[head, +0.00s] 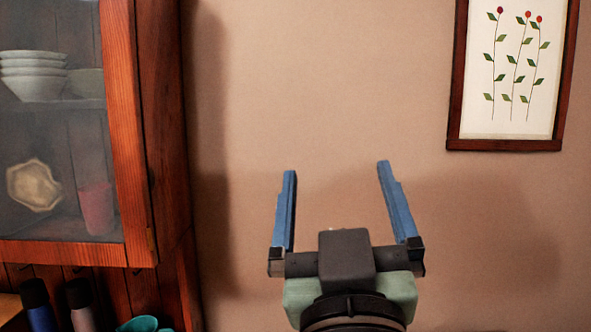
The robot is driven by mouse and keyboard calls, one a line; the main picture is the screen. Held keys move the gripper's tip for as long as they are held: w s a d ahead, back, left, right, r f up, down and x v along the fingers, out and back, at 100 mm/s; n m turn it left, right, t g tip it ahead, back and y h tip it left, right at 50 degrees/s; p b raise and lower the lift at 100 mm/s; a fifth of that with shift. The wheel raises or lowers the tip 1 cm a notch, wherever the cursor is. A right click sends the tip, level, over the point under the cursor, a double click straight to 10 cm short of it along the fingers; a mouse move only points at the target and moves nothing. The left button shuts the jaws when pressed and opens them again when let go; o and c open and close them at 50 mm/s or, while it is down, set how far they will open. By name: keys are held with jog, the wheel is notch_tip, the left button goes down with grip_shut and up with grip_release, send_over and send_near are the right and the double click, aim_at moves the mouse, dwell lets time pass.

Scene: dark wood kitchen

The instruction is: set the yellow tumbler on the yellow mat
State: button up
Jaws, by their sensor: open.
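My gripper (336,170) is in the lower middle of the head view, with its two blue fingers spread apart and pointing up. Nothing is between the fingers, and plain wall shows behind them. No yellow tumbler and no yellow mat show in this view.
A wooden cabinet (120,130) with a glass door stands at the left, holding stacked bowls (33,75), a plate (34,186) and a red cup (97,208). Below are two dark-capped bottles (38,305) (80,305) and a teal item (140,324). A framed flower picture (513,70) hangs upper right.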

jog(key=s+a+r+m+t, duration=0.1)
jog(key=s+a+r+t, duration=0.3)
jog(key=s+r, duration=0.4)
jog(key=shift+s+r+y, duration=0.15)
jog(key=shift+r+y, duration=0.25)
jog(key=shift+r, duration=0.3)
jog(key=shift+r, duration=0.1)
